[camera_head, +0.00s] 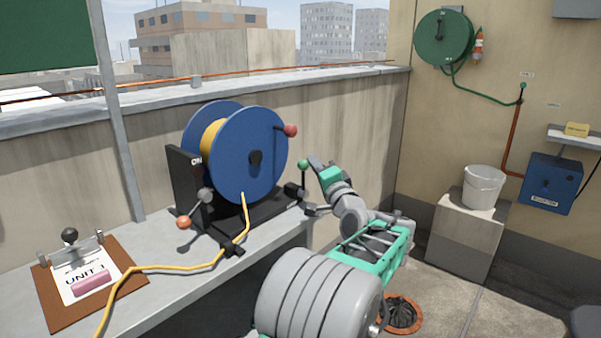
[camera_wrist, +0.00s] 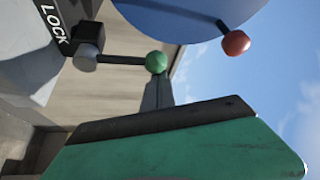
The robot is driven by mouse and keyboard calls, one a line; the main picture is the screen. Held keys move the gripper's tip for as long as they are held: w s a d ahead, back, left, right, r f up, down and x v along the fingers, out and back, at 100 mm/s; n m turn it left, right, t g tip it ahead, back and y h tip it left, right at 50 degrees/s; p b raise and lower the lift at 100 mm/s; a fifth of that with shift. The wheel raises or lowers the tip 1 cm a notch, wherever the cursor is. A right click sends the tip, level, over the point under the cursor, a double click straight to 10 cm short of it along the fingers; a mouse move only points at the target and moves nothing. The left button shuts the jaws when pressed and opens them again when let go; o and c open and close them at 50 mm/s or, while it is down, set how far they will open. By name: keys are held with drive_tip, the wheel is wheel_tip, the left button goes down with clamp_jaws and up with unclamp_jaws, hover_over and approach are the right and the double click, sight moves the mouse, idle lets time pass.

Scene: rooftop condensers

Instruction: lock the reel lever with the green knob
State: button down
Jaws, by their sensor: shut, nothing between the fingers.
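The green knob (camera_head: 303,164) tops a short lever that stands about upright at the right end of the reel's black base. In the wrist view the green knob (camera_wrist: 156,62) ends a dark lever from a black block (camera_wrist: 88,38), beside a plate marked LOCK (camera_wrist: 54,22). My gripper (camera_head: 313,161) is shut and empty, its tips just right of the knob. In the wrist view my gripper's fingers (camera_wrist: 157,92) show right by the knob; I cannot tell whether they touch it. The blue reel (camera_head: 257,158) with yellow cord stands on the bench.
A red crank knob (camera_head: 290,131) sticks out from the reel, above and left of my gripper. An orange-knobbed lever (camera_head: 184,222) is at the base's left front. A clipboard (camera_head: 88,283) lies on the bench (camera_head: 178,292). A white bucket (camera_head: 483,187) stands at right.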

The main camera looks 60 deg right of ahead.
drive_tip(key=shift+a, duration=0.1)
idle(0.3)
drive_tip(key=s+d+r+p, duration=0.2)
drive_tip(key=s+d, duration=0.1)
drive_tip(key=v, duration=0.9)
drive_tip(key=shift+w+a+f+p, duration=0.2)
drive_tip(key=shift+w+f+p, duration=0.05)
drive_tip(key=shift+p, duration=0.05)
